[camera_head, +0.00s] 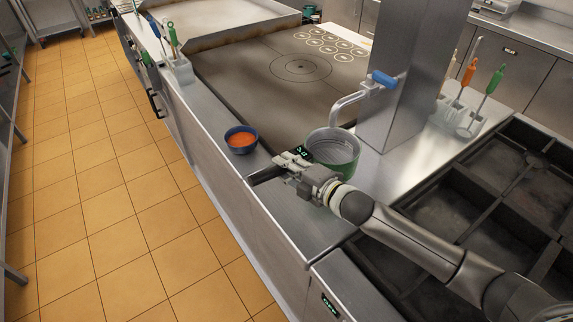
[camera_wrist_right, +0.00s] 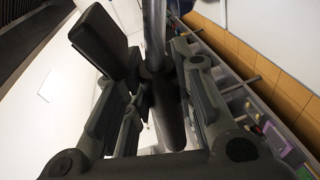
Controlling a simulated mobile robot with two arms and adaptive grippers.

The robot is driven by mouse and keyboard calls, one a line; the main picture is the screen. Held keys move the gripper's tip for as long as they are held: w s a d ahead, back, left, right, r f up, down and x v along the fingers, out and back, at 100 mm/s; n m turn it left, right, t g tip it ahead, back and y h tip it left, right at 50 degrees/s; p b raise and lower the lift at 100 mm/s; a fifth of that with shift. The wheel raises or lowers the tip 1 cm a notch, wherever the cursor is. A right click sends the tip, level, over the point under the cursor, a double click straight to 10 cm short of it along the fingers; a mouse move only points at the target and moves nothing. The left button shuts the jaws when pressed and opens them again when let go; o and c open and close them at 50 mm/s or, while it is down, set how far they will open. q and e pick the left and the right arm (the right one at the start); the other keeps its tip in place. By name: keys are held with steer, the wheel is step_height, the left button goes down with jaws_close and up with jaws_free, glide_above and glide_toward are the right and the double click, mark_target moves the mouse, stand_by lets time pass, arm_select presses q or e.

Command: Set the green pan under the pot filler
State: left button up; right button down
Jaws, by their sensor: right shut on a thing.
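The green pan (camera_head: 347,168) is on the steel counter next to the square steel column, upright, with its grey inside facing up. The pot filler (camera_head: 347,101) is a bent steel pipe with a blue handle (camera_head: 383,79) on the column. Its downward end is over or just behind the pan's far rim; I cannot tell exactly which. My right gripper (camera_head: 290,167) is shut on the pan's dark handle (camera_head: 264,175), left of the pan. In the right wrist view its fingers close around the dark handle (camera_wrist_right: 168,118). My left gripper is not in view.
A blue bowl (camera_head: 240,139) with orange content sits left of the pan on the counter edge. A flat griddle (camera_head: 285,90) lies behind.

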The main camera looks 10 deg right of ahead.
steer(key=shift+f+b, duration=1.4)
steer(key=shift+f, duration=0.6)
steer(key=shift+f+b, duration=0.4)
steer(key=shift+f, duration=0.2)
steer(key=c, duration=1.2)
jaws_free()
steer(key=shift+o, duration=0.3)
steer(key=shift+f, duration=0.1)
steer(key=shift+s+f, duration=0.1)
steer(key=shift+f, duration=0.1)
steer(key=v, duration=1.2)
steer(key=shift+r, duration=0.25)
